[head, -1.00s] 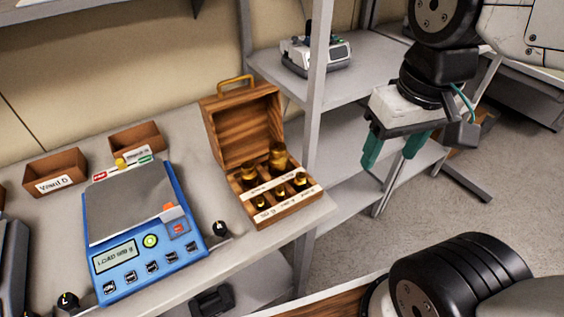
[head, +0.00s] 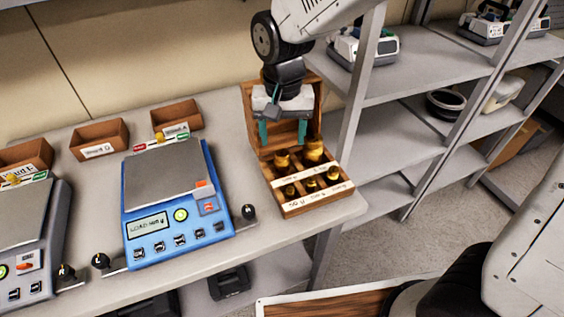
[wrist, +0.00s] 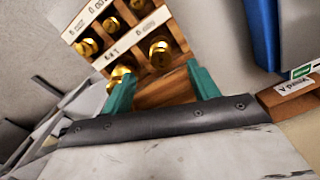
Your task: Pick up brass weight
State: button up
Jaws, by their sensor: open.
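Several brass weights stand in the compartments of an open wooden box on the bench. In the head view, two larger weights stand in the back row, one at left (head: 282,159) and one at right (head: 313,150). Smaller ones, such as a middle weight (head: 311,185), stand in the front row. My gripper (head: 284,142) hangs over the back of the wooden box (head: 318,206), in front of its raised lid. Its teal fingers are open and empty. In the wrist view, a large weight (wrist: 122,74) shows beside the left finger, and another (wrist: 160,52) lies beyond the gap between the fingers (wrist: 162,82).
A blue scale (head: 165,178) stands left of the box, with a grey scale (head: 22,220) farther left. Small wooden bins (head: 177,117) line the wall. Black-knobbed posts (head: 248,212) stand near the bench front. A shelf post (head: 362,85) rises just right of the box.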

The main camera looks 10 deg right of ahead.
aim_at(282, 152)
notch_tip(282, 152, down, 6)
jog(key=shift+a+f, duration=0.1)
jog(key=shift+f, duration=0.15)
jog(key=shift+c, duration=0.3)
grip_shut()
jog(key=shift+r, duration=0.2)
